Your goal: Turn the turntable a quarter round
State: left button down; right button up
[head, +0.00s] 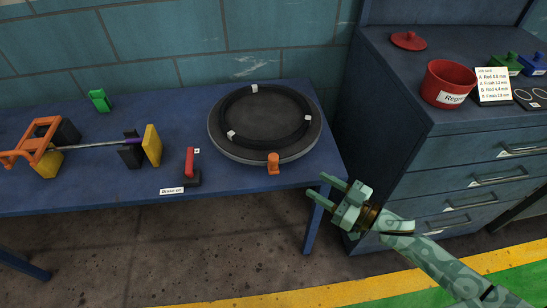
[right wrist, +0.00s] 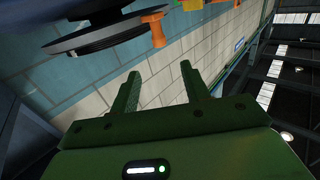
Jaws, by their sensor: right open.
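The turntable (head: 262,118) is a dark round disc with a black ring, a grey rim and small white blocks on it. It lies flat on the blue table. An orange peg (head: 273,163) stands at its front edge. In the right wrist view, the turntable's dark edge (right wrist: 105,33) and an orange peg (right wrist: 157,32) show at the top. My right gripper (head: 325,186) is open and empty, apart from the turntable, to the right of the peg and off the table's front edge. It also shows in the right wrist view (right wrist: 160,80). My left gripper is not in view.
On the table (head: 95,195) stand a red lever (head: 190,162) on a dark base, a yellow block (head: 152,145), an orange frame (head: 38,140) and a green piece (head: 99,100). A blue drawer cabinet (head: 455,165) with a red pot (head: 447,84) stands to the right.

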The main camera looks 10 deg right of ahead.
aim_at(274, 156)
jog(key=b+x, duration=0.2)
jog(key=x, duration=1.3)
jog(key=shift+w+a+f+b, duration=0.1)
jog(key=shift+w+a+b, duration=0.1)
jog(key=shift+b, duration=0.2)
jog(key=shift+d, duration=0.1)
grip_shut()
